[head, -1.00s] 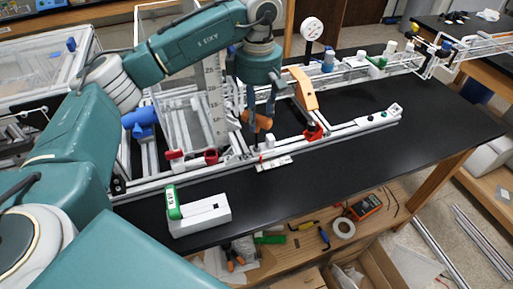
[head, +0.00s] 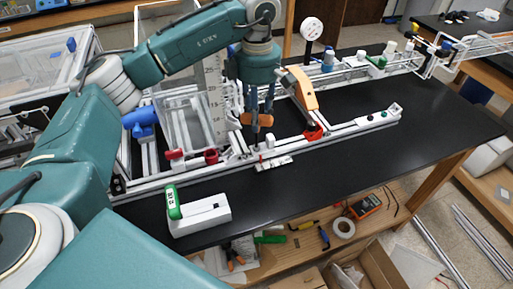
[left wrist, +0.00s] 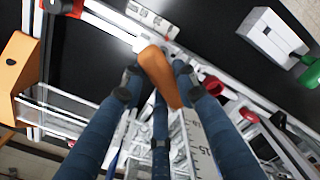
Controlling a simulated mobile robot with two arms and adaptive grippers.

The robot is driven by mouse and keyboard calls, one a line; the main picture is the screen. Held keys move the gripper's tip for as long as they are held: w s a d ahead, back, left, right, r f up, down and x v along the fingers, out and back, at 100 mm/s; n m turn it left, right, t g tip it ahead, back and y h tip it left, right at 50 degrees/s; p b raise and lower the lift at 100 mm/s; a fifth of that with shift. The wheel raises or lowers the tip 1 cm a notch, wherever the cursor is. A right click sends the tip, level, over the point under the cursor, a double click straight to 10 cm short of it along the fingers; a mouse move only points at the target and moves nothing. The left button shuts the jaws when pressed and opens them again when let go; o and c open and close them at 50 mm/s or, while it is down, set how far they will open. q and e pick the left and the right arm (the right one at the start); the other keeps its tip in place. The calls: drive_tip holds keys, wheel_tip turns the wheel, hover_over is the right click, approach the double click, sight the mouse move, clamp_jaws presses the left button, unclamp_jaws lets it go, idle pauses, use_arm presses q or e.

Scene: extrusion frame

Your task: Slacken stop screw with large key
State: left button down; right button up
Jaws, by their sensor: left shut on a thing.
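My left gripper (head: 259,112) points down over the aluminium rail assembly and is shut on the orange handle of the large key (head: 256,120). The key's dark shaft runs down from the handle to the front rail, beside a small white block (head: 270,141). The stop screw is too small to make out, so I cannot tell whether the key tip sits in it. My right gripper is not in view.
An orange angled bracket (head: 303,90) stands close right of the gripper, and a ruled upright scale (head: 214,100) close left. Red clamps (head: 211,156) sit on the frame. A white box with a green part (head: 200,214) lies in front. The black bench right of it is clear.

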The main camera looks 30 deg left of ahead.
use_arm(q)
drive_tip(key=shift+s+f, duration=0.1)
drive_tip(key=n, duration=0.3)
drive_tip(key=shift+m, duration=1)
drive_tip(key=shift+r+p, duration=0.6)
drive_tip(key=shift+r, duration=0.2)
drive_tip(key=shift+r+p, duration=0.45)
drive_tip(key=shift+r, duration=0.35)
